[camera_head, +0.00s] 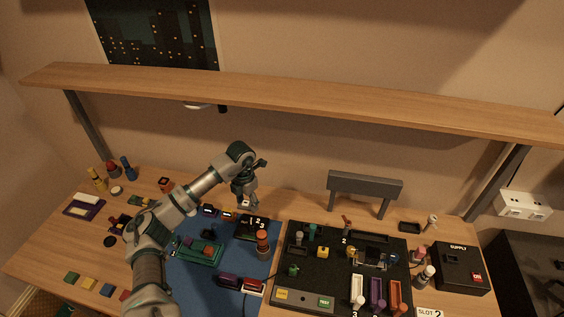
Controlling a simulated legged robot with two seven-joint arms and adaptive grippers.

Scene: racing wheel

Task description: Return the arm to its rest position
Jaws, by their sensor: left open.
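My left arm comes in from the lower left and reaches over the blue mat (190,288). My left gripper (246,203) is open and points down, just above the back edge of the mat. A small white-topped piece shows right at its fingertips; I cannot tell whether they touch it. A black block with white digits (252,228) stands just below the gripper in the picture. My right gripper is not in view.
A black board (300,262) with several coloured parts lies to the right. A black supply box (462,262) stands at the far right. Several small coloured blocks (88,282) lie at the left front. A wooden shelf (300,98) spans above the table.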

